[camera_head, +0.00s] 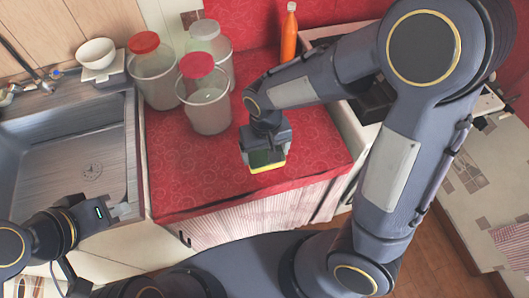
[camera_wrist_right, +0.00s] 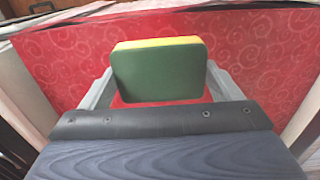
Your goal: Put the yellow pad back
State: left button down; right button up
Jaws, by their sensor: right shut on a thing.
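The yellow pad (camera_head: 267,161), a sponge-like block with a dark green face and yellow layer, is held above the red counter. My right gripper (camera_head: 266,152) is shut on it, with its fingers at the pad's two sides. In the right wrist view the pad (camera_wrist_right: 158,72) sits between the fingers (camera_wrist_right: 158,90), green face toward the camera and yellow edge at the top. My left gripper (camera_head: 112,211) is at the lower left by the sink's front edge, away from the pad; its fingers cannot be made out clearly.
Three clear jars with red or grey lids stand at the counter's back left, including the front jar (camera_head: 207,105). A sink (camera_head: 75,150) lies left, with a white bowl (camera_head: 96,52) behind it. An orange bottle (camera_head: 289,38) stands behind. The red counter (camera_head: 190,170) is bare in front.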

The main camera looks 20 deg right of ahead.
aim_at(265, 154)
jog(key=w+f, duration=0.3)
jog(key=f, duration=0.1)
jog(key=shift+w+d, duration=0.1)
jog(key=shift+d, duration=0.25)
jog(key=shift+w+f+p, duration=0.2)
jog(key=shift+f+p, duration=0.1)
jog(key=shift+f, duration=1.55)
jog(key=shift+f, duration=0.2)
jog(key=o, duration=0.9)
jog(key=shift+r, duration=0.15)
